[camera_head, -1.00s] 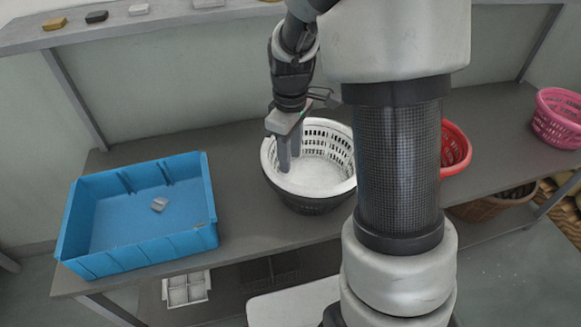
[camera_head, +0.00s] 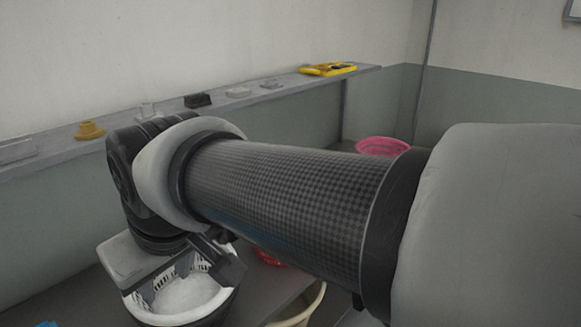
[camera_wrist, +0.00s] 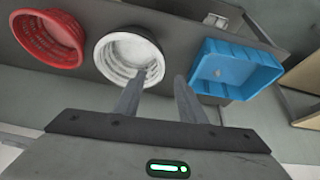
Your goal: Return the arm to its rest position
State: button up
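My gripper (camera_wrist: 158,88) shows in the wrist view with its two fingers apart and nothing between them. It hangs above the table, tilted toward the row of baskets. The fingertips overlap the view of a white-lined basket (camera_wrist: 128,45) and the gap beside a blue bin (camera_wrist: 240,88), apparently without touching either. In the head view my arm stretches across the middle of the picture, bent down at its left end above the white-lined basket (camera_head: 185,297). The fingers are not clear there.
A red basket (camera_wrist: 47,38) stands beside the white-lined one. A small grey piece lies in the blue bin. A wall shelf (camera_head: 270,93) behind my arm holds a yellow part (camera_head: 90,130), a black block (camera_head: 198,99) and a yellow tool (camera_head: 328,69). A pink basket (camera_head: 383,146) stands farther right.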

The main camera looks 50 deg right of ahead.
jog(key=shift+s+f+m, duration=0.1)
jog(key=shift+s+m, duration=0.2)
jog(key=shift+m, duration=0.1)
